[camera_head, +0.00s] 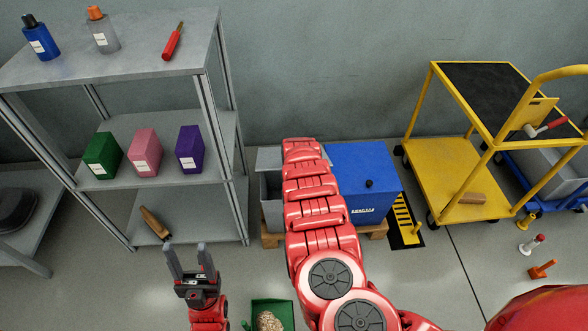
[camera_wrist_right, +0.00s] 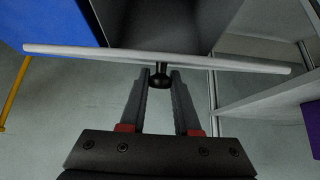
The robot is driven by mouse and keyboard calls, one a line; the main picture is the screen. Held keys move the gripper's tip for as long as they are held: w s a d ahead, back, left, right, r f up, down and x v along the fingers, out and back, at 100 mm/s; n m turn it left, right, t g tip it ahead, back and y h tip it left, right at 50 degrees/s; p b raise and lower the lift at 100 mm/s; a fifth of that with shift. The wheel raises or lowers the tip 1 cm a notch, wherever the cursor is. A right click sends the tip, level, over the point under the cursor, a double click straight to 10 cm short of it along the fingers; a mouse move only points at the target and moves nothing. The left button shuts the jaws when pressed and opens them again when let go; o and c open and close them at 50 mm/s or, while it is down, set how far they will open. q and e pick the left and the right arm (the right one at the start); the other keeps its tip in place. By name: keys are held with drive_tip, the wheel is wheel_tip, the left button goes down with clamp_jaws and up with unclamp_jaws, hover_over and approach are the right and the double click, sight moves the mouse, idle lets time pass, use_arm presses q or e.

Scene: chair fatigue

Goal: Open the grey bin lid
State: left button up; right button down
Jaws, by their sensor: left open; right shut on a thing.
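The grey bin (camera_head: 272,196) stands left of the blue bin, partly hidden behind my right arm in the head view. Its lid (camera_head: 268,159) looks raised at the back, with the dark inside showing in front of it. In the right wrist view the lid (camera_wrist_right: 100,53) is seen nearly edge-on, with a black knob (camera_wrist_right: 160,80) on it. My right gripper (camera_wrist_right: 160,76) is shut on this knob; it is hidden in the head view. My left gripper (camera_head: 187,247) is open and empty, low in front of the shelf.
A blue bin (camera_head: 365,205) with its lid down stands right of the grey one. A metal shelf (camera_head: 130,60) with bottles and boxes is at left, a yellow cart (camera_head: 450,170) at right. A green box (camera_head: 262,308) sits on the floor in front.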

drive_tip(key=shift+w+r+g+b, duration=0.5)
drive_tip(key=shift+w+r+b, duration=0.15)
drive_tip(key=shift+b, duration=0.55)
drive_tip(key=shift+w+r, duration=0.15)
drive_tip(key=shift+r, duration=0.1)
drive_tip(key=c, duration=0.7)
unclamp_jaws()
drive_tip(key=shift+o, duration=0.2)
